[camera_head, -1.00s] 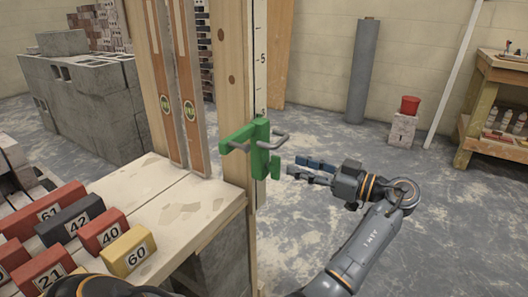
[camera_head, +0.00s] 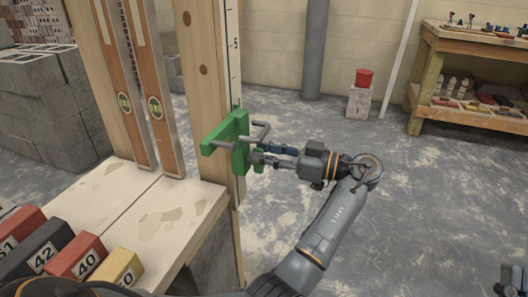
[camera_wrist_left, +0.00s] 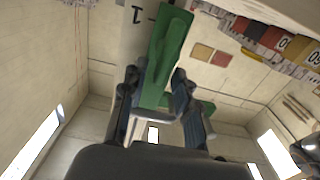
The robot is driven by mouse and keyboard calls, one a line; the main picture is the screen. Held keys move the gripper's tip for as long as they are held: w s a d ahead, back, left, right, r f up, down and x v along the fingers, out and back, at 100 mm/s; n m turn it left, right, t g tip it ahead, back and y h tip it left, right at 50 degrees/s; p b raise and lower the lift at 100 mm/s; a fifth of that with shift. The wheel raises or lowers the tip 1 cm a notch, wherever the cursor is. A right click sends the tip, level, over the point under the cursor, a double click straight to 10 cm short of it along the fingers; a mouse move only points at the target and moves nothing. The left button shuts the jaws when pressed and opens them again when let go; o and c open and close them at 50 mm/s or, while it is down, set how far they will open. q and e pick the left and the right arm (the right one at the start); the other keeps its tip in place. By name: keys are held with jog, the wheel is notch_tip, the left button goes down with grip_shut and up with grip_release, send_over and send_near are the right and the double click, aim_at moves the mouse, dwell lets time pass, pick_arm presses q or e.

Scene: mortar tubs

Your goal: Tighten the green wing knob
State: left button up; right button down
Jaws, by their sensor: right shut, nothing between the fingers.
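A green clamp (camera_head: 228,142) with grey bars is fixed to the wooden post at the edge of the bench. A small green wing knob (camera_head: 257,160) shows on its right side, partly hidden by my left gripper (camera_head: 264,156). The left fingers are apart, with their tips at the knob; contact is unclear. In the left wrist view the green clamp (camera_wrist_left: 165,50) shows between and beyond the fingers of the left gripper (camera_wrist_left: 160,72). My right gripper (camera_head: 510,276) shows only in part at the lower right corner, shut and empty, away from the clamp.
The wooden post (camera_head: 208,70) carries a marked scale beside the clamp. Numbered coloured blocks (camera_head: 85,258) lie at the lower left.

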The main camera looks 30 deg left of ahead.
pick_arm(q)
grip_shut()
